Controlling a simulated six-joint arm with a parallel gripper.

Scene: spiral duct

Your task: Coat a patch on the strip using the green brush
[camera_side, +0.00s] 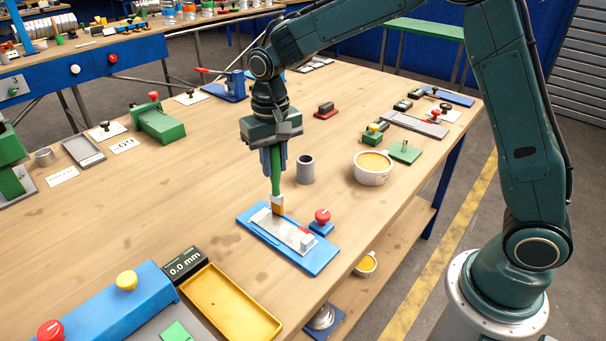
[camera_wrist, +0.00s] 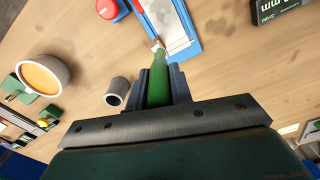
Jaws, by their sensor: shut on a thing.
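My gripper (camera_side: 273,157) is shut on the green brush (camera_side: 275,178) by its handle and holds it upright, bristles down. The tan bristle tip (camera_side: 278,208) is at the far end of the metal strip (camera_side: 285,230); I cannot tell whether it touches. The strip lies on a blue base plate (camera_side: 309,266) and has a small red and white piece near its front end. In the wrist view the brush (camera_wrist: 157,82) points from my gripper (camera_wrist: 157,88) toward the strip (camera_wrist: 168,22). The gripper hides part of the handle.
A red button on a blue block (camera_side: 321,221) stands right beside the plate. A grey cup (camera_side: 305,169) and a white pot of orange-yellow coating (camera_side: 373,167) stand behind it. A yellow tray (camera_side: 231,306) and a "0.0 mm" display (camera_side: 185,264) are front left.

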